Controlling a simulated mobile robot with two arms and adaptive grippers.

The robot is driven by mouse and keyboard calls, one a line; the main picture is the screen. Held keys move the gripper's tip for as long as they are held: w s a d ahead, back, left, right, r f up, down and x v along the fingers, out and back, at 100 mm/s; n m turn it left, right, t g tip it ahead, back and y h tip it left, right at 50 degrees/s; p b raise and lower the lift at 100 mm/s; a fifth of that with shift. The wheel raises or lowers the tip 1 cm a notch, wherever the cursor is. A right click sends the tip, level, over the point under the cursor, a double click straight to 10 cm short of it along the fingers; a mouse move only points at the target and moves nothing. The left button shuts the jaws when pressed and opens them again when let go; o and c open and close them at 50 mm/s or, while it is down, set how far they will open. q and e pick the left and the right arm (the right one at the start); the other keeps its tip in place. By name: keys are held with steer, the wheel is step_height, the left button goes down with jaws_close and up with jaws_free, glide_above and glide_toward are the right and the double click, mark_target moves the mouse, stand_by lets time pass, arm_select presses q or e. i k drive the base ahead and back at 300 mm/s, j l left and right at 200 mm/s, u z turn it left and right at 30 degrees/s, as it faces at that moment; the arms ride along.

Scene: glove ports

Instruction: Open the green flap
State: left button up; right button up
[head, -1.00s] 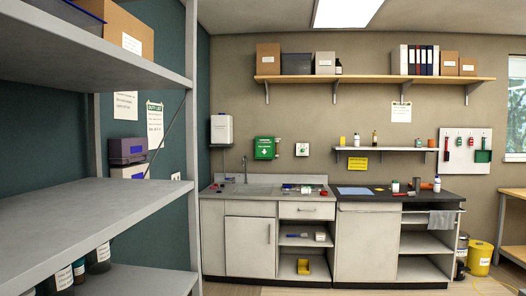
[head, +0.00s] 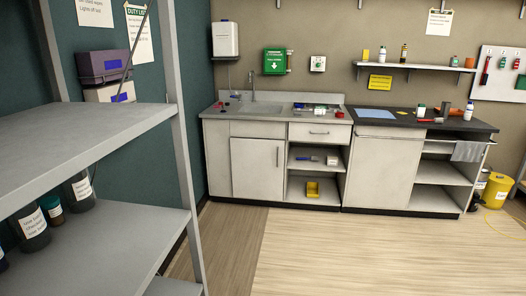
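I see nothing in the head view that I can make out as a green flap or a glove port. The one large green thing is a wall box (head: 274,62) with white markings, above the sink counter; I cannot tell whether any part of it is a flap. Neither of my grippers is in view.
A grey shelf rack (head: 90,140) with bottles fills the near left. Across the room stand a sink counter (head: 222,113) and a dark-topped bench (head: 470,124). A yellow bin (head: 496,190) is at the right. The wooden floor (head: 350,255) in front of the cabinets is clear.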

mark_target(275, 59)
steer(key=i+z, duration=0.35)
steer(key=i, duration=1.9)
